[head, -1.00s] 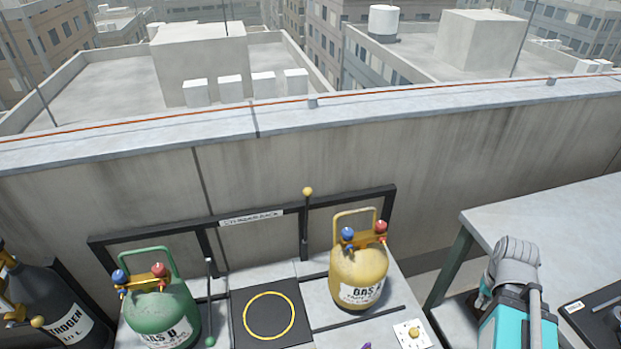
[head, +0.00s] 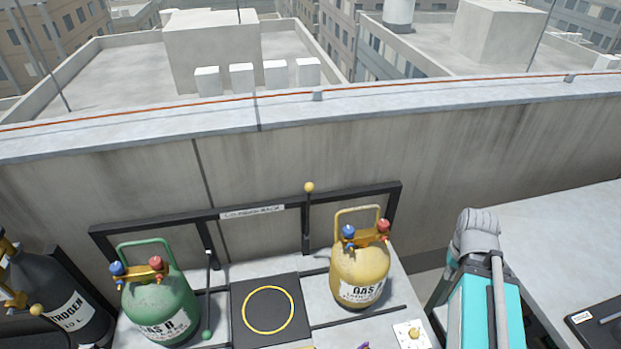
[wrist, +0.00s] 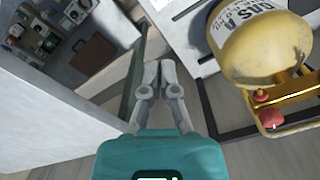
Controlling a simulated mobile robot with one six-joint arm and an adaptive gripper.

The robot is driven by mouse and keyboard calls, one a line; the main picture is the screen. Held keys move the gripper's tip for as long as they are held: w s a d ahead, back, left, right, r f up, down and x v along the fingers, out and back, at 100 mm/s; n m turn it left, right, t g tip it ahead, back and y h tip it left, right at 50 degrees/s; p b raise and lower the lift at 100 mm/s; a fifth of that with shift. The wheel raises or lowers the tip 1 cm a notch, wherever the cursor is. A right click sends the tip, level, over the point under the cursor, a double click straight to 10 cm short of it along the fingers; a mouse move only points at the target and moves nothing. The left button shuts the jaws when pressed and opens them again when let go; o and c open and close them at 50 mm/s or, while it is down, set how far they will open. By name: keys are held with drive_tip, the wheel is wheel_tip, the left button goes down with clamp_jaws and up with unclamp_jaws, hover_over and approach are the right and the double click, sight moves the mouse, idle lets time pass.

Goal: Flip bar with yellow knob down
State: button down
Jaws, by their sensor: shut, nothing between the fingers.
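The bar with the yellow knob (head: 308,215) stands upright at the rack, left of the yellow cylinder, with its knob at the top. A second bar (head: 208,290) hangs down beside the green cylinder, with a green knob at its lower end. My gripper (wrist: 160,72) shows in the wrist view with its grey fingers together and nothing between them. It is beside the yellow cylinder (wrist: 262,45), apart from it. The bar with the yellow knob cannot be made out in the wrist view. In the head view my arm is at the lower right, and my fingertips cannot be told there.
The yellow cylinder (head: 360,272), with blue and red valves, stands close right of the bar. The green cylinder (head: 160,305) is at the left. A black pad with a yellow ring (head: 240,325) lies between them. A grey bench (head: 570,235) is at the right.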

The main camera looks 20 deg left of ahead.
drive_tip(key=shift+r, duration=0.1)
drive_tip(key=w+a+r+n+t+p, duration=0.1)
drive_tip(key=w+a+r+p, duration=0.1)
drive_tip(key=w+a, duration=0.25)
drive_tip(key=w+a+r+n+p, duration=0.1)
drive_tip(key=w+a+r+p, duration=0.25)
drive_tip(key=a, duration=0.25)
wheel_tip(320, 180, up, 10)
drive_tip(key=f+n+t+y+p, duration=0.15)
drive_tip(key=n+p, duration=0.25)
drive_tip(key=p, duration=0.5)
hover_over(309, 187)
drive_tip(key=w+a, duration=0.2)
drive_tip(key=w, duration=0.2)
drive_tip(key=r, duration=0.1)
drive_tip(key=shift+w+t, duration=0.15)
drive_tip(key=shift+t, duration=0.2)
drive_tip(key=shift+f, duration=0.1)
drive_tip(key=b+x, duration=1)
drive_tip(key=shift+s+d, duration=0.45)
drive_tip(key=shift+s, duration=0.45)
drive_tip(key=shift+s+d, duration=0.45)
drive_tip(key=shift+s, duration=0.4)
